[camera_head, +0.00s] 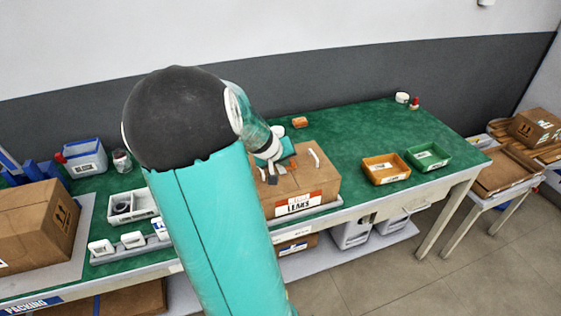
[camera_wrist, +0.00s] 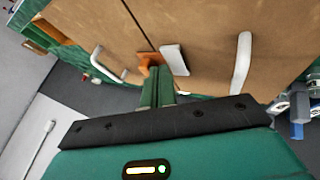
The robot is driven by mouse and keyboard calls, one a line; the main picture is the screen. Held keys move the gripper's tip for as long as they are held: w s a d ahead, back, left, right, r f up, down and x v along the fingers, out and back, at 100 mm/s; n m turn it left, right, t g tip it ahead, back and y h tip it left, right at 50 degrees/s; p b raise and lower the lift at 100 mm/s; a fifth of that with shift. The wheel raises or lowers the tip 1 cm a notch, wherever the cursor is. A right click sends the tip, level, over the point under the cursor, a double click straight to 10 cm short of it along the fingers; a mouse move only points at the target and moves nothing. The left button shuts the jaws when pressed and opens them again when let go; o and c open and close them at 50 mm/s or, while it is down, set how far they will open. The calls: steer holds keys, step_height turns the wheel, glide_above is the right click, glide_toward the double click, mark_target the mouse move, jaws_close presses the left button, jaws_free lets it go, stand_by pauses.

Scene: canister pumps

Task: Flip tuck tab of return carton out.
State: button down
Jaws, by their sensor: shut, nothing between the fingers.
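The brown carton (camera_head: 320,185) with a "LEAKS" label sits on the green bench, and its closed top with a centre seam fills much of the wrist view (camera_wrist: 205,25). A small orange tab (camera_wrist: 147,60) stands at the seam, with a short white piece (camera_wrist: 173,56) just right of it. I cannot tell for sure which is the tuck tab. My gripper (camera_wrist: 160,72) is shut and empty, its green fingers close to both pieces; contact is unclear. In the head view my gripper (camera_head: 279,170) is over the carton top, partly hidden by my arm.
White handles (camera_wrist: 243,65) rise on both sides of the carton top. An orange tray (camera_head: 385,168) and a green tray (camera_head: 428,157) stand to the right. Another carton (camera_head: 35,225) and white bins (camera_head: 130,205) are on the left.

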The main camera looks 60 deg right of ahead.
steer(key=shift+s+d, duration=1.1)
steer(key=shift+s, duration=0.05)
